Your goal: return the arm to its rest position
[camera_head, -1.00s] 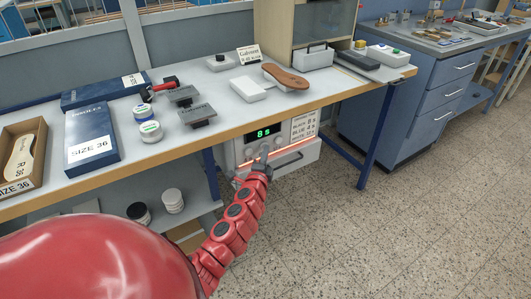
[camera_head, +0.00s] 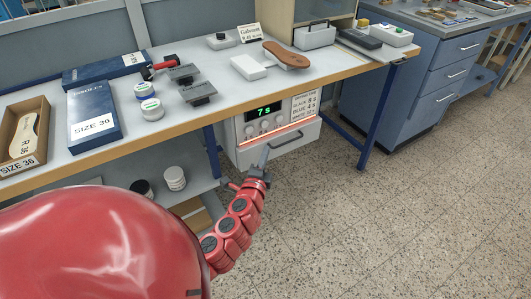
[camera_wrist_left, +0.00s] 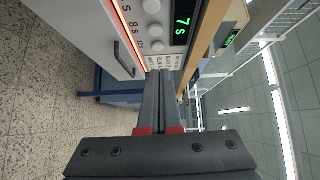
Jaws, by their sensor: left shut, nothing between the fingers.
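My left arm (camera_head: 236,228) is red and segmented and reaches up toward the front of the white heating unit (camera_head: 230,137). My left gripper (camera_head: 265,156) is shut and empty in front of the unit's drawer. In the left wrist view its two dark fingers (camera_wrist_left: 160,80) lie together with nothing between them. Beyond them are the unit's white knobs (camera_wrist_left: 152,8) and green display (camera_wrist_left: 182,22), which reads 7 s. I cannot tell whether the fingertips touch the unit. My right gripper is not in view.
The workbench (camera_head: 230,111) edge is above the gripper. On it are a brown sole (camera_head: 287,55), a white block (camera_head: 248,67), stamp plates (camera_head: 198,92) and blue boxes (camera_head: 93,115). A blue table leg (camera_head: 376,125) stands to the right. The floor (camera_head: 340,230) is clear.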

